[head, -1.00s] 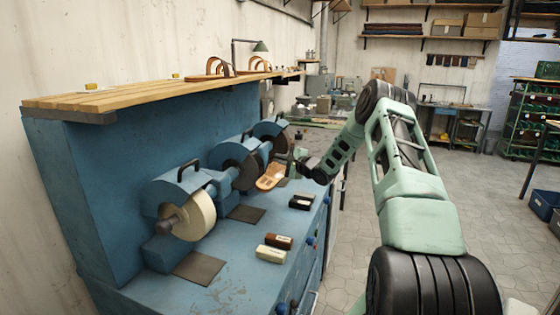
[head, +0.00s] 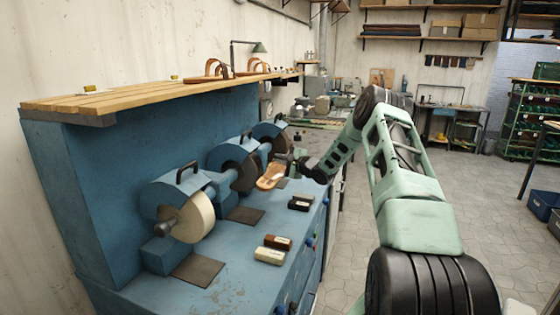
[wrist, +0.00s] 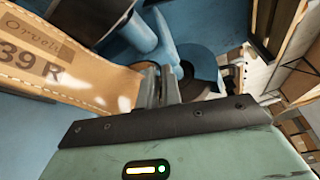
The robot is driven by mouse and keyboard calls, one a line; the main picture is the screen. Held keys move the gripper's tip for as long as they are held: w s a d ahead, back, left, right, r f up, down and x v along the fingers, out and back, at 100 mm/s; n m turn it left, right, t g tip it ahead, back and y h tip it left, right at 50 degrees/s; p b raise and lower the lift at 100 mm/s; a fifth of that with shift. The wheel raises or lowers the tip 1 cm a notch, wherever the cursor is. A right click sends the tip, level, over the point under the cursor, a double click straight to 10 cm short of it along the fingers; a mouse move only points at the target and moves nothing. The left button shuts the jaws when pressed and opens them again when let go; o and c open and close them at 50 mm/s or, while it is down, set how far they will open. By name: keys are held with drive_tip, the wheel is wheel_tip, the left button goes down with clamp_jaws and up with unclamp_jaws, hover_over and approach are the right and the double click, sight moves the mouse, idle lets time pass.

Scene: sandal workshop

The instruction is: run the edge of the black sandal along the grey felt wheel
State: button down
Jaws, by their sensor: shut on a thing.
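The held sandal (head: 270,178) shows a tan, stitched footbed, not a black one; it also fills the left of the wrist view (wrist: 75,75), stamped "39 R". My gripper (head: 289,169) is shut on one end of it; in the wrist view, the fingers (wrist: 160,88) meet its right end. The sandal is tilted above the bench, in front of the dark wheels. A dark greyish wheel (head: 247,172) is left of the sandal, and another (head: 284,139) is behind it. I cannot tell which is felt, or whether the sandal touches either. A dark wheel shows beyond the fingers (wrist: 198,62).
A cream wheel (head: 194,219) stands nearest on the blue bench (head: 225,285). White (head: 269,256) and brown (head: 278,242) bars and dark blocks (head: 300,203) lie along the bench's right side. A wooden shelf (head: 130,95) above bears tan sandals. The floor at right is open.

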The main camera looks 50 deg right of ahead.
drive_tip(key=shift+w+d, duration=0.2)
drive_tip(key=shift+d, duration=0.25)
idle(1.2)
drive_tip(key=shift+w+d, duration=0.35)
drive_tip(key=shift+d, duration=0.25)
drive_tip(key=shift+w+d, duration=0.25)
drive_tip(key=shift+d, duration=0.3)
drive_tip(key=shift+w+d, duration=0.1)
drive_tip(key=shift+d, duration=0.15)
drive_tip(key=shift+w+d, duration=0.1)
drive_tip(key=shift+d, duration=0.2)
idle(0.5)
drive_tip(key=shift+w+d+f, duration=0.1)
drive_tip(key=shift+w+d, duration=0.05)
drive_tip(key=shift+d, duration=0.15)
drive_tip(key=shift+w+d, duration=0.1)
drive_tip(key=shift+d, duration=0.1)
idle(0.8)
idle(0.9)
drive_tip(key=shift+s+d+f+p, duration=0.15)
drive_tip(key=shift+s+d+p, duration=0.2)
drive_tip(key=shift+s, duration=0.35)
